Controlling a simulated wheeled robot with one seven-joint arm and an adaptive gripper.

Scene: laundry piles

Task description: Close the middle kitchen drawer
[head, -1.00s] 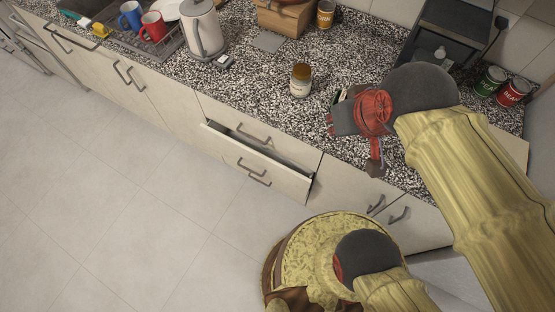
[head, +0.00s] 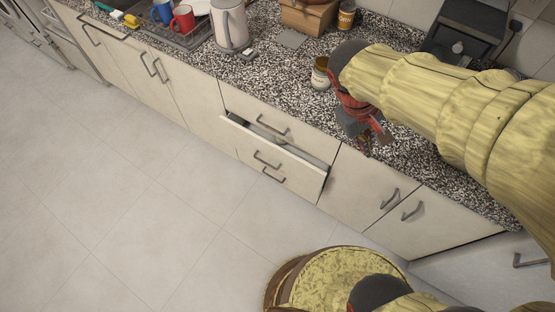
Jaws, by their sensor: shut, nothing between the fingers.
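The middle drawer (head: 300,175) is pulled partly out from the cabinet under the speckled counter. Its pale front stands forward and a dark gap shows along its top edge. A grey bar handle (head: 267,160) is on its front. The top drawer (head: 245,102) above it is shut flush. My red and grey gripper (head: 365,146) is shut and empty, to the right of the open drawer and higher up, over the counter's front edge. It appears apart from the drawer. My arm hides part of the counter behind it.
A jar (head: 320,75) stands on the counter close to my gripper. A kettle (head: 230,25), a red mug (head: 182,18) and a wooden box (head: 307,17) are farther left and back. Shut cabinet doors (head: 365,190) lie right of the drawer. The floor (head: 130,190) in front is clear.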

